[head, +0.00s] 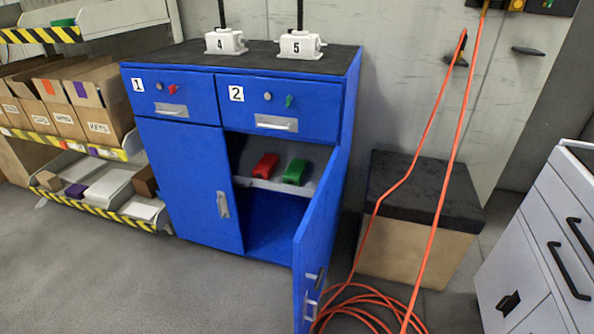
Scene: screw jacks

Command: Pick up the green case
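A green case (296,171) lies on the inner shelf (272,186) of a blue cabinet (183,174). A red case (264,166) lies just left of it on the same shelf, with a small gap between them. The cabinet's right door (322,235) stands open toward me, and the left door is closed. The green case shows through the opening, near the door's hinge side. My gripper does not show in this view.
Two drawers above the doors are closed. Screw jacks numbered 4 (225,42) and 5 (300,45) stand on top. An orange cable (440,200) hangs and coils right of the open door, before a black-topped box (410,225). The floor (150,285) in front is clear.

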